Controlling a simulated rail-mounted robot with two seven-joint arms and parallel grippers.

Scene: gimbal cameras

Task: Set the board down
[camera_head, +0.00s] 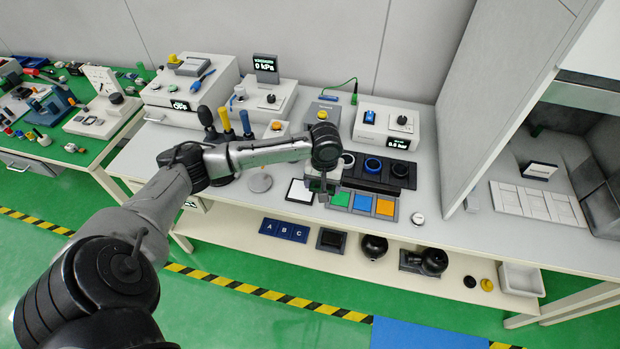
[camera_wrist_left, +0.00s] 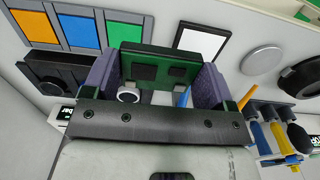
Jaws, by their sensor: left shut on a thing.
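My left gripper (camera_head: 321,183) hangs over the bench, beside the white square pad (camera_head: 299,191) and the green pad (camera_head: 340,199). In the left wrist view the left gripper (camera_wrist_left: 155,72) is shut on a green board (camera_wrist_left: 148,55) with dark chips, held between its two purple fingers. The board partly overlaps the green pad in that view. The arm mostly hides the board in the head view, and I cannot tell whether it touches anything below. My right gripper is not in view.
A blue pad (camera_head: 363,202) and an orange pad (camera_head: 385,208) lie right of the green one. Dark ring holders (camera_head: 374,166) stand behind them. A tool rack with screwdriver handles (camera_head: 245,123) stands to the left. The grey bench (camera_head: 460,240) is clear at right front.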

